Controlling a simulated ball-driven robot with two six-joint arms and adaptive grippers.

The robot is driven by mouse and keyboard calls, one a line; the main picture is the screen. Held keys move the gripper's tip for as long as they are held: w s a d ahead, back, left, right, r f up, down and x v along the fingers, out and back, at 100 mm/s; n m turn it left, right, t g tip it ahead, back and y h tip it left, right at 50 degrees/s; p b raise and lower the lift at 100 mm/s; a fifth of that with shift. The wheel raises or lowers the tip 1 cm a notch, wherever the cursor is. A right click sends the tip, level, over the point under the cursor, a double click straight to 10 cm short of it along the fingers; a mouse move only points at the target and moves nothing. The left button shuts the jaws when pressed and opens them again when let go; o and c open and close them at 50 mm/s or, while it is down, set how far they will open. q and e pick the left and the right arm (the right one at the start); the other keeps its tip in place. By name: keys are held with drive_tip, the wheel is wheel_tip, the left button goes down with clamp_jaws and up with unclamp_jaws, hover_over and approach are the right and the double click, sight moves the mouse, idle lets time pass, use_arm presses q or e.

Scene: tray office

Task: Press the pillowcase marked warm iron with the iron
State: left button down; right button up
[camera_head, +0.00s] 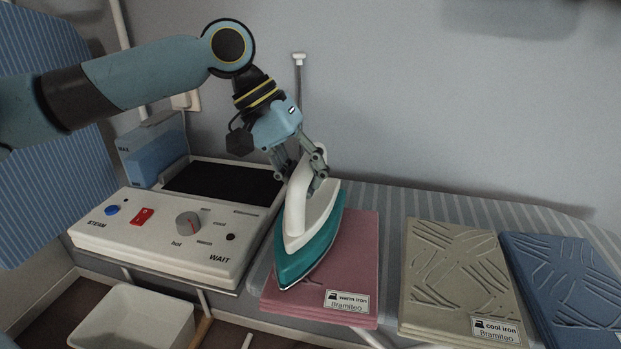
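The iron (310,243), with a white top and a teal lower body, is over the pink pillowcase (357,260), its tip toward the front left. I cannot tell whether its sole touches the cloth. My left gripper (301,178) has its fingers on either side of the iron's white handle and appears closed on it. The pink pillowcase lies folded on the striped board, with a label (347,301) reading "warm iron" at its front edge. A few crease lines show by the iron's tip; the rest of its middle is hidden under the iron. My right gripper is out of view.
A beige creased pillowcase (455,275) marked "cool iron" and a blue creased one (570,285) lie to the right. A white bin (135,320) is below. The board (385,200) is clear behind the pillowcases.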

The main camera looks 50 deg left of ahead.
use_arm(q)
drive_tip(key=shift+f, duration=0.4)
idle(2.4)
wheel_tip(320, 180, up, 7)
drive_tip(key=p, duration=0.8)
drive_tip(key=shift+r, duration=0.1)
idle(0.6)
